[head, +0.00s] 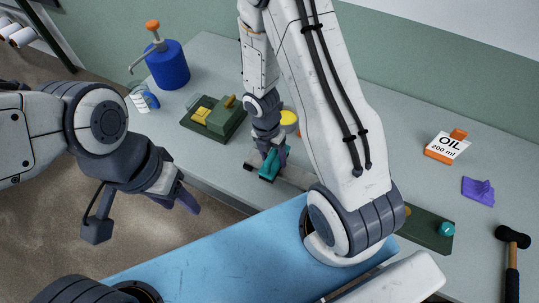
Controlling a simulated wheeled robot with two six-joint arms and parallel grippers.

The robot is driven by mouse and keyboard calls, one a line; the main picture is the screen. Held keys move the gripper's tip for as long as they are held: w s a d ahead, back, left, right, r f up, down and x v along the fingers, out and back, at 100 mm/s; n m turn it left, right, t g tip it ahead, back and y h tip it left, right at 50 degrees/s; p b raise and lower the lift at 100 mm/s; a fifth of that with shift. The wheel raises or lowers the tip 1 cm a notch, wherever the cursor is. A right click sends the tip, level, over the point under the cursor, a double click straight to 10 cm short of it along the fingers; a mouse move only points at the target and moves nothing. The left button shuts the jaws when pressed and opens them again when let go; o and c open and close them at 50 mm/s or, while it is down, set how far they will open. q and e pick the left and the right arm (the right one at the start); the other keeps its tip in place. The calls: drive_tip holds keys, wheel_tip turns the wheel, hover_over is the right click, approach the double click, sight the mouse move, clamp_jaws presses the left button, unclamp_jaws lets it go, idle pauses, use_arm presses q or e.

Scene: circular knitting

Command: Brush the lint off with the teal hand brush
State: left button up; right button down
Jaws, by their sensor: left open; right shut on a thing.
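The teal hand brush (268,167) is in my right gripper (272,154), low over the grey workbench, near its front edge. The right gripper is shut on the brush from above, and its fingers hide part of it. I cannot tell whether the bristles touch the surface below. A grey strip (292,177) lies beside the brush. No lint can be made out at this size. My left gripper (188,198) is open and empty, out in front of the bench edge over the floor.
My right arm hides the middle.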

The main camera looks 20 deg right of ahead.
drive_tip(key=s+b, duration=0.1)
drive_tip(key=s+d, duration=0.1)
drive_tip(key=s+d+b, duration=0.1)
drive_tip(key=shift+d+f+b, duration=0.25)
drive_tip(key=shift+b, duration=0.05)
drive_tip(key=shift+s+d+r, duration=0.1)
drive_tip(key=shift+s+d, duration=0.15)
drive_tip(key=shift+s, duration=0.2)
use_arm(q)
wheel_tip(320, 180, down, 3)
use_arm(e)
drive_tip(key=shift+s+d, duration=0.1)
drive_tip(key=shift+s, duration=0.1)
